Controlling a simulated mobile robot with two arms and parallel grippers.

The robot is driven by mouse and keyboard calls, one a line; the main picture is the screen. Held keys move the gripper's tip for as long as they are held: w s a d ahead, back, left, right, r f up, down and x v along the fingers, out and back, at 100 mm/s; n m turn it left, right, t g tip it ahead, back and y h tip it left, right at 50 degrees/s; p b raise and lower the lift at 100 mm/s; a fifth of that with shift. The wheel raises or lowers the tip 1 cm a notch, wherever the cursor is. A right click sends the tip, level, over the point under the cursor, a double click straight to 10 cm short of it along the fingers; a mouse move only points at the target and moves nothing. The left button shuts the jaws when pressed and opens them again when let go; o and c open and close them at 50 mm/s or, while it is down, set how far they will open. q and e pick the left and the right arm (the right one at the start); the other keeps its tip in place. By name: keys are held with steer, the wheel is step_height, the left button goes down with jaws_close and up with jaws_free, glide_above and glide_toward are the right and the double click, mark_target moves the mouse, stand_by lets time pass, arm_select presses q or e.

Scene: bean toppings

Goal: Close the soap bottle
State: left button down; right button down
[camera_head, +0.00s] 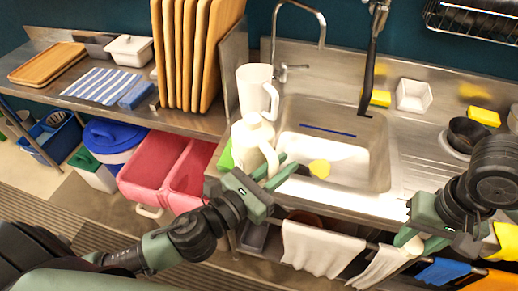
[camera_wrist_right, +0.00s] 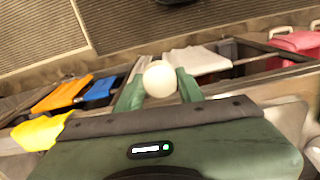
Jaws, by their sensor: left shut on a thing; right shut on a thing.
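The white soap bottle (camera_head: 247,146) stands at the left front edge of the sink counter, its handle toward the right. My left gripper (camera_head: 273,172) is shut on the bottle at its handle side; the fingers partly hide its lower part. My right gripper (camera_head: 408,238) is at the front right of the sink, well apart from the bottle. In the right wrist view, its fingers (camera_wrist_right: 160,88) are shut on a round white cap (camera_wrist_right: 160,79). In the head view the cap is mostly hidden by the gripper.
A white pitcher (camera_head: 255,90) stands just behind the bottle. The sink basin (camera_head: 335,165) with a yellow sponge (camera_head: 320,168) lies between my grippers. Cloths (camera_head: 322,248) hang along the counter's front. Cutting boards (camera_head: 196,50) stand upright at the left.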

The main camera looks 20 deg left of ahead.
arm_select(q)
steer(key=d+m+h, duration=0.1)
steer(key=d+m+g+h, duration=0.1)
steer(key=d, duration=0.1)
steer(key=d+m+g+h, duration=0.1)
steer(key=d, duration=0.1)
steer(key=shift+s+f+h, duration=0.25)
steer(key=shift+s+h, duration=0.1)
steer(key=shift+h, duration=0.05)
steer(key=shift+f, duration=0.1)
arm_select(e)
steer(key=w+a+r+m, duration=0.2)
steer(key=w+a+r, duration=0.5)
steer(key=w+a, duration=0.5)
steer(key=a+r+m, duration=0.1)
steer(key=a+r, duration=0.5)
steer(key=a, duration=0.3)
steer(key=s+a+r+m, duration=0.1)
steer(key=a+r, duration=0.5)
steer(key=a, duration=0.4)
steer(key=shift+s, duration=0.2)
steer(key=shift+f, duration=2.05)
